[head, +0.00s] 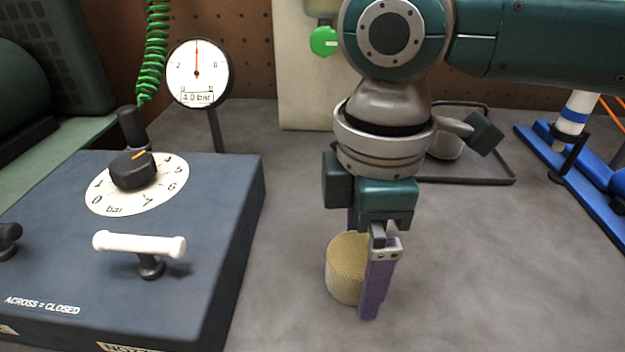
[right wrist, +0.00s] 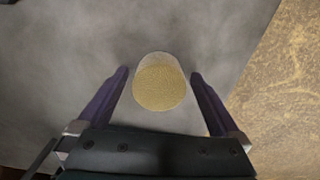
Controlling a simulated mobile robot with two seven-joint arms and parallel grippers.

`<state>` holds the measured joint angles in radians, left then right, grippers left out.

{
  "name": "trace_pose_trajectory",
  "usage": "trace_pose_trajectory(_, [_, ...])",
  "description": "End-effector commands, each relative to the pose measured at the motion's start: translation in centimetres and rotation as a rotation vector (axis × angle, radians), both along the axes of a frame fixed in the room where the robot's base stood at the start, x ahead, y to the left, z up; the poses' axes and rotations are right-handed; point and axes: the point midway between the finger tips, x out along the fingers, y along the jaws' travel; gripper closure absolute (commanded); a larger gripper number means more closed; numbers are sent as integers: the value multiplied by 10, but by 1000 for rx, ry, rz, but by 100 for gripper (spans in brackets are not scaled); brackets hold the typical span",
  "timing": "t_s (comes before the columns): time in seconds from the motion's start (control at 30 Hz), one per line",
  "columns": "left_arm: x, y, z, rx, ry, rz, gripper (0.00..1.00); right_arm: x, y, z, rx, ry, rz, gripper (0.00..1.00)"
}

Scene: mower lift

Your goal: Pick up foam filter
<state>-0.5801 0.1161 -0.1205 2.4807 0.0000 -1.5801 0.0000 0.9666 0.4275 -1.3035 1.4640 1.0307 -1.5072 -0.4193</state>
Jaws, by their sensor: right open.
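The foam filter (head: 345,268) is a short tan-yellow cylinder on the grey bench in the head view, partly hidden by a finger of my right gripper (head: 365,305). My right gripper points down over it, with its purple fingers around it. In the right wrist view the foam filter (right wrist: 160,82) lies between and slightly beyond the fingertips of the open right gripper (right wrist: 160,72). A gap shows on each side of it, so the fingers look apart from it. My left gripper is in neither view.
A blue-grey control box (head: 225,235) with a pressure dial (head: 135,170) and white handle (head: 140,245) stands left. A round gauge (head: 197,73) rises behind it. A dark tray (head: 485,180) lies behind my gripper. A blue stand (head: 575,190) is at right. The bench front right is clear.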

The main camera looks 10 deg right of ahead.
Motion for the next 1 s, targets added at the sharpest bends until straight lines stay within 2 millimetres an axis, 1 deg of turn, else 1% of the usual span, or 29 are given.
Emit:
trace_pose_trajectory(0.07, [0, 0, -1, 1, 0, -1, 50, 0, 0, -4, 0, 0, 0, 0])
trace_pose_trajectory(0.27, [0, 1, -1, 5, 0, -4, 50, 0, 0, -3, 1, -1, 0, 1])
trace_pose_trajectory(0.9, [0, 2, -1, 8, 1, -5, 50, 0, 0, -3, 1, -1, 0, 73])
trace_pose_trajectory(0.93, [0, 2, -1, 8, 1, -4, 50, 0, 0, -3, 1, -1, 0, 76])
trace_pose_trajectory(1.0, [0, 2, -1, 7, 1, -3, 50, 0, 0, -3, 1, -1, 0, 76])
